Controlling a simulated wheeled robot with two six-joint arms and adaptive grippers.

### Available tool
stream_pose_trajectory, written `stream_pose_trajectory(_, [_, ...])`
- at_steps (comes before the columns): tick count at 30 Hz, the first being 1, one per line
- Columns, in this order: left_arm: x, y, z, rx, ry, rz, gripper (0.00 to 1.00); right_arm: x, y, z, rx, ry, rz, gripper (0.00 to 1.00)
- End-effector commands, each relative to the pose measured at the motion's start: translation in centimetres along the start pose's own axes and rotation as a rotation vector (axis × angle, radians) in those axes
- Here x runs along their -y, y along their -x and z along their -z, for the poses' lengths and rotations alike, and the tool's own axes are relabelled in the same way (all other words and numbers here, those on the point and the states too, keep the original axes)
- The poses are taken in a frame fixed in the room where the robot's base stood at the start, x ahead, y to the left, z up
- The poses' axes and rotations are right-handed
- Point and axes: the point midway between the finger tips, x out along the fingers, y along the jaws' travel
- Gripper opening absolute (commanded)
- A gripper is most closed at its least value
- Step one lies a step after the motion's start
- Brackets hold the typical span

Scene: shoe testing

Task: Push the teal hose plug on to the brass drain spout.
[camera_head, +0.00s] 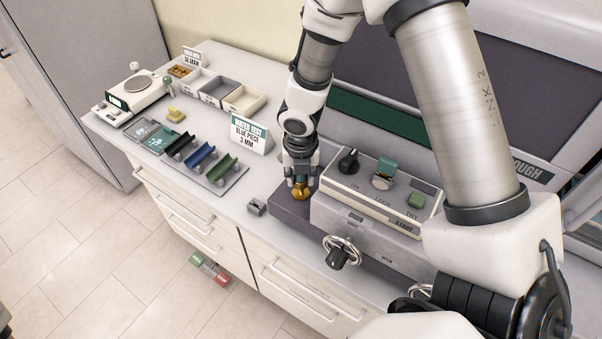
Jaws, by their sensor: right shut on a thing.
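A brass piece (300,191), which looks like the drain spout, stands at the left end of the dark base beside the control box. My right gripper (300,179) points down directly over it, with its fingertips at the brass. My left gripper is not in view.
The control box (372,199) with knob, lock switch and green button stands just right of the gripper. A small grey block (257,207) lies to the left. A tray (233,181) with coloured cradles, a sign (250,134), bins and a scale (133,91) stand farther left.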

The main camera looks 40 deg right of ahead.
Motion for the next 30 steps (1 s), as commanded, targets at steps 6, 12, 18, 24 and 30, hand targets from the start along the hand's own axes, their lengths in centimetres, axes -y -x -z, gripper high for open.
stream_pose_trajectory(6, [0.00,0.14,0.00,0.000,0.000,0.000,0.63,-0.05,0.02,-0.01,0.001,0.000,0.000,0.00])
stream_pose_trajectory(12, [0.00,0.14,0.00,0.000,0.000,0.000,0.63,-0.05,0.03,-0.01,0.001,0.000,0.000,0.00])
stream_pose_trajectory(18, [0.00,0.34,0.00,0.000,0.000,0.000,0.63,0.07,0.08,0.00,0.000,0.000,0.000,0.00])
stream_pose_trajectory(24, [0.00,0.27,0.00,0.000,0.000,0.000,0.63,0.06,0.01,0.01,0.000,0.000,0.000,0.00])
stream_pose_trajectory(30, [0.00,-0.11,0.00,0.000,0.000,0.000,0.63,0.06,-0.43,0.06,0.000,0.000,0.000,0.00])
